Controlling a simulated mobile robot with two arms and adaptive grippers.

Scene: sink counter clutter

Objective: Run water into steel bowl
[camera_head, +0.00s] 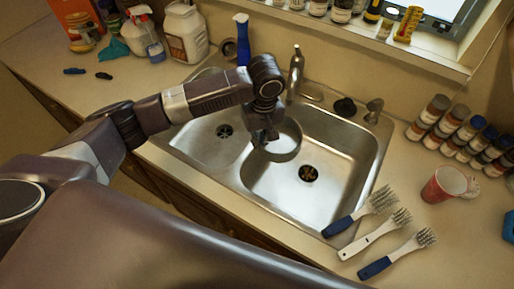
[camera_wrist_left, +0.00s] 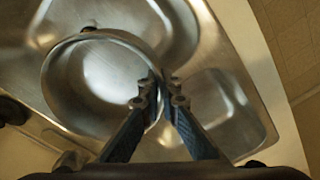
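The steel bowl (camera_head: 284,156) is a round metal bowl over the sink's right basin (camera_head: 325,185), near the divider. My left gripper (camera_head: 262,137) reaches down at the bowl's left side. In the left wrist view the fingers (camera_wrist_left: 163,82) are closed about the right rim of the bowl (camera_wrist_left: 75,85). The bowl seems raised above the basin floor. No water shows in it. The faucet (camera_head: 295,72) stands behind the basins, beyond the bowl, and no stream shows. A faucet handle (camera_head: 374,108) stands to its right. My right gripper is not in view.
Three brushes (camera_head: 375,230) lie on the counter right of the sink. A red cup (camera_head: 445,184) and several spice jars (camera_head: 460,130) stand farther right. A blue bottle (camera_head: 242,40) and a white jug (camera_head: 185,32) stand behind left. The left basin (camera_head: 205,143) looks empty.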

